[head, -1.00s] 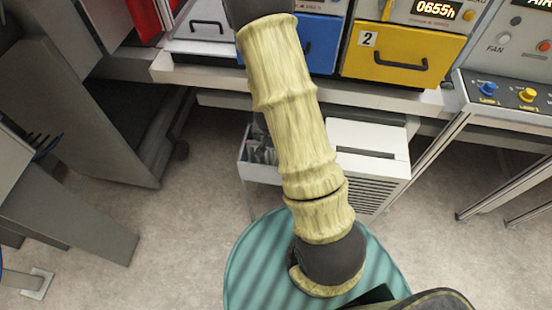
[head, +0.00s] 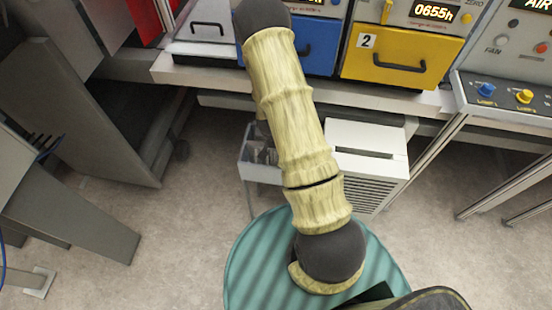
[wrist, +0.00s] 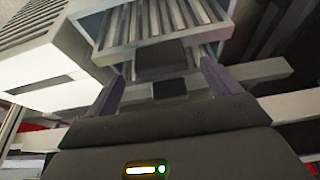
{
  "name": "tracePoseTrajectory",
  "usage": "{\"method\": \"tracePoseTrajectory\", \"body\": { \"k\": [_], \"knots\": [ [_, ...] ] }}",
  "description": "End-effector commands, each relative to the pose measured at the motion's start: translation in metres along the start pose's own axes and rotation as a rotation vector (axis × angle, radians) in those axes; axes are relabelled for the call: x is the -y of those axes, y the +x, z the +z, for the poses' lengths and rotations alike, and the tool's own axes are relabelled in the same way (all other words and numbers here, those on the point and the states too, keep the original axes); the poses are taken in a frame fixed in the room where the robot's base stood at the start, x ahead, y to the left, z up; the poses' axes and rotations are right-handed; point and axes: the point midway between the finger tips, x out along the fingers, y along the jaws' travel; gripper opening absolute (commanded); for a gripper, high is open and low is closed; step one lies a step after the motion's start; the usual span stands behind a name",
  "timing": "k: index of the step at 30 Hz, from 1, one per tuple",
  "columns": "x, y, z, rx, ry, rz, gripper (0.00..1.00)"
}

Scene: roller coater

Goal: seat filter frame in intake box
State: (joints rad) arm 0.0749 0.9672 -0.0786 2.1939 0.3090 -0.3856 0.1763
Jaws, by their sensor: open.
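In the wrist view, a pale frame with parallel pleats, which looks like the filter frame (wrist: 185,17), lies ahead of my gripper (wrist: 164,72). A dark block (wrist: 160,57) shows at its near edge, between my two fingers in the picture. The fingers are spread wide, and I see nothing clamped between them. A pale open box, which looks like the intake box (wrist: 103,53), surrounds the pleats; how deep the frame sits in it I cannot tell. In the head view the small grey box (head: 256,172) stands under the bench, partly hidden by my arm.
A white vented cabinet (head: 366,140) stands right beside the box. The bench edge (head: 190,76) with blue (head: 318,50) and yellow (head: 398,55) drawers runs above it. A grey table leg (head: 95,220) stands at left. Floor is open between.

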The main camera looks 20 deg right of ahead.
Motion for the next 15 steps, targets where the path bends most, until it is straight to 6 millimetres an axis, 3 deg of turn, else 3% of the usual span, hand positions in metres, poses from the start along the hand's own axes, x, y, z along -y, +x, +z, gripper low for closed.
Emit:
{"method": "tracePoseTrajectory", "body": {
  "k": [9, 15],
  "knots": [
    [0.001, 0.032, -0.002, 0.002, 0.001, 0.001, 0.89],
    [0.001, 0.04, -0.002, 0.0, 0.0, 0.0, 0.89]
  ]
}}
